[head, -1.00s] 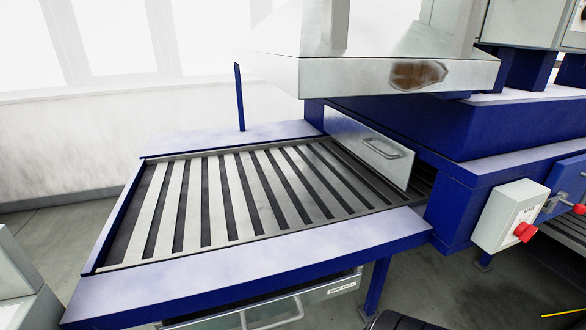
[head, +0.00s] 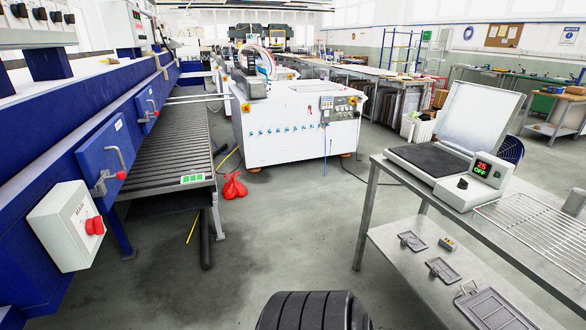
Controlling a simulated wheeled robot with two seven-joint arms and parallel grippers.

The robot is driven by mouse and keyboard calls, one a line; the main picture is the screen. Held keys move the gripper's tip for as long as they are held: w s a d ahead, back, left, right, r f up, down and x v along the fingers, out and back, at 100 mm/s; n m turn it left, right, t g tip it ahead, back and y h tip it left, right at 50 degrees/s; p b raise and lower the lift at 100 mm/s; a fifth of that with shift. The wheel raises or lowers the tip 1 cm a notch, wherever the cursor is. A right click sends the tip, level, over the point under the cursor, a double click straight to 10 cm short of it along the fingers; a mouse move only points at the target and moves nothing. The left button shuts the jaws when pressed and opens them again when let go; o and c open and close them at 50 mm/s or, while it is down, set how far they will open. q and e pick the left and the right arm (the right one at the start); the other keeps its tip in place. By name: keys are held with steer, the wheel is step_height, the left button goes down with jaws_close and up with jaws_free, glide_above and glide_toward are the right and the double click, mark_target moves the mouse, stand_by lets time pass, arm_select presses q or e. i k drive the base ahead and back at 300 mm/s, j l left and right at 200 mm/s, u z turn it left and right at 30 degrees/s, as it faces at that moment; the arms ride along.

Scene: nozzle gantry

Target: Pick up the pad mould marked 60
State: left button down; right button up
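Several flat grey pieces that look like moulds lie on the lower shelf (head: 395,262) of the metal bench at the right of the head view. One small piece (head: 412,241) is at the back, another (head: 443,270) is in the middle, and a larger one (head: 490,306) is at the front. Their markings are too small to read, so I cannot tell which is marked 60. Neither of my grippers is in view.
A hot plate press (head: 430,158) with its lid raised and a display reading 25 OFF stands on the bench top, beside a wire rack (head: 530,235). A blue machine (head: 90,150) runs along the left. The middle floor is clear.

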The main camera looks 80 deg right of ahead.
mark_target(193, 177)
steer(key=z, duration=1.75)
steer(key=i+l, duration=0.1)
steer(key=i, duration=0.25)
steer(key=i+l, duration=0.1)
steer(key=i, duration=0.3)
steer(key=z, duration=0.05)
